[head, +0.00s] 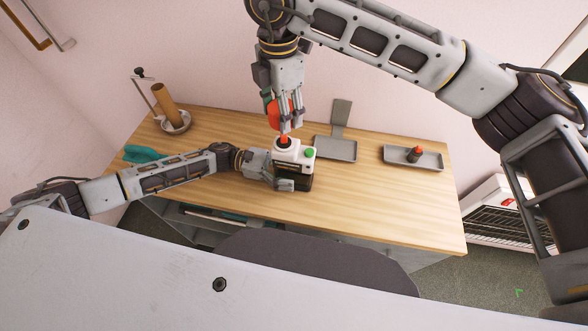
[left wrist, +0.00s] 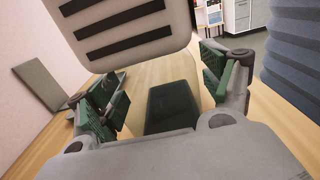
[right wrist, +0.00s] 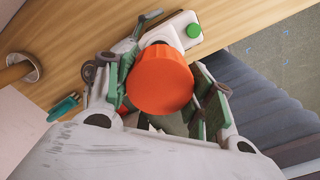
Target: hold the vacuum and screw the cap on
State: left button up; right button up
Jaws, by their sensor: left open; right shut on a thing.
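The vacuum (head: 290,153) is a white and black unit with a green button, upright on the table. It also shows in the right wrist view (right wrist: 184,20). My right gripper (head: 289,126) comes down from above, shut on the round orange cap (right wrist: 160,80). A small red-orange part (head: 285,140) sits on top of the vacuum just under the fingertips; I cannot tell whether it touches the cap. My left gripper (head: 284,183) is open at the vacuum's lower front. In the left wrist view the white slotted body (left wrist: 125,30) and a dark block (left wrist: 172,106) show near its fingers.
Another tray (head: 432,162) to the right holds a small red-topped item (head: 415,153). A brown cylinder (head: 166,102) stands in a dish at the back left, near a teal object (head: 141,154). The table's front right is clear.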

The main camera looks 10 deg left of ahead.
aim_at(292, 163)
pick_arm(q)
jog(key=shift+c, duration=0.5)
jog(key=c, duration=1.4)
pick_arm(e)
jog(key=shift+f, duration=2.45)
jog(key=shift+f, duration=0.1)
jog(key=shift+f, duration=0.8)
jog(key=shift+f, duration=0.55)
pick_arm(q)
grip_shut()
